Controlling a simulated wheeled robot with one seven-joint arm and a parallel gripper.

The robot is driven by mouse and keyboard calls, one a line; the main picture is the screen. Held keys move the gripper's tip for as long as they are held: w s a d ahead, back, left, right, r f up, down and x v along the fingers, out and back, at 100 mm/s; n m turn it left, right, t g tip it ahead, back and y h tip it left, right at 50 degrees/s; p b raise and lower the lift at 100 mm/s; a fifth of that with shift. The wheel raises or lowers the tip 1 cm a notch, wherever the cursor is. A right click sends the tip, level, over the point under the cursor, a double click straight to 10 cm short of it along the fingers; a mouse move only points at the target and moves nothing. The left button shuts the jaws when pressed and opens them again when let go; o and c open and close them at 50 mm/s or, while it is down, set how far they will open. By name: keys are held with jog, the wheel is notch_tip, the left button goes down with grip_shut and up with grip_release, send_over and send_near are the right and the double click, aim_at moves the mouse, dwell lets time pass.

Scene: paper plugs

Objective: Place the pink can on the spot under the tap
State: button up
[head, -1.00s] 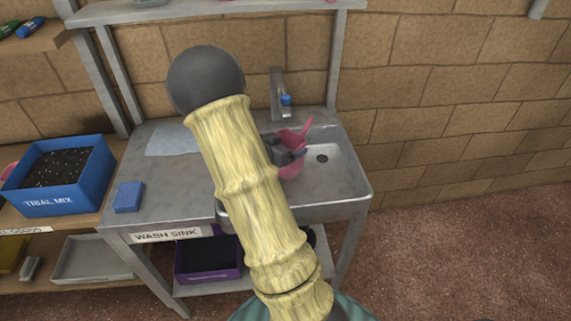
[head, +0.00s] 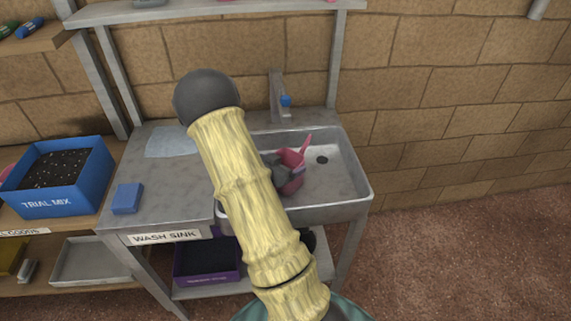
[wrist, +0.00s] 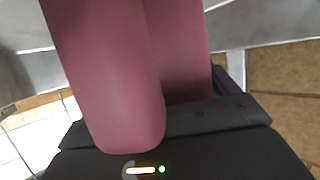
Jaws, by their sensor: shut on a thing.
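The pink can (head: 291,181) is in the basin of the wash sink (head: 345,180) in the head view, with its spout pointing up and to the right. My gripper (head: 276,172) is shut on the can, and my arm covers part of it. In the wrist view the can (wrist: 110,70) fills the upper middle, close against the dark gripper body. The grey tap (head: 277,95) with a blue knob stands at the back of the sink, behind the can. I cannot tell whether the can's base touches the basin floor, and no marked spot shows.
The dark drain hole (head: 322,160) lies right of the can. A blue sponge (head: 128,198) and a pale cloth (head: 172,141) lie on the left counter. A blue trial mix box (head: 60,180) stands further left. A shelf (head: 210,12) runs above the sink.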

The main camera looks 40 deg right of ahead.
jog(key=o, duration=0.9)
jog(key=shift+f, duration=0.1)
jog(key=shift+r, duration=0.2)
jog(key=v, duration=0.7)
jog(key=shift+s+a, duration=0.15)
jog(key=shift+a, duration=0.05)
